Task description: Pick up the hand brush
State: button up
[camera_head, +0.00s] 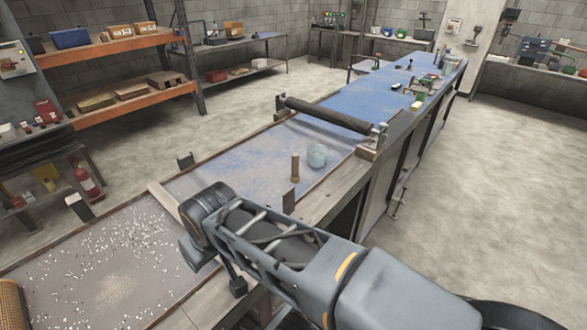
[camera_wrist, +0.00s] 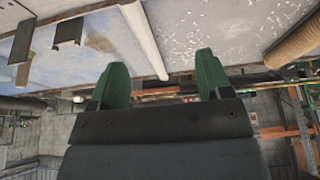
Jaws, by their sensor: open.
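I cannot make out a hand brush for certain in either view. Small items (camera_head: 417,105) lie on the far blue part of the long bench (camera_head: 345,97), too small to tell apart. My gripper (camera_wrist: 163,78) shows in the wrist view as two green fingers, spread apart with nothing between them. In the head view my arm reaches over the near bench, and its fingers are not clearly visible there.
A brown upright cylinder (camera_head: 295,167) and a pale blue ball (camera_head: 317,156) stand on the bench. A dark roller (camera_head: 328,115) spans it behind them. White bits (camera_head: 110,255) litter the near surface, with a mesh tube (camera_head: 10,303) at its left. Orange shelves (camera_head: 110,47) stand left.

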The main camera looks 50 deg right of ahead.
aim_at(295, 178)
jog(key=u, duration=0.05)
jog(key=k, duration=0.5)
jog(key=z, duration=1.45)
jog(key=i, duration=0.25)
jog(key=z, duration=2.1)
jog(key=i, duration=1.1)
jog(key=u, duration=2.35)
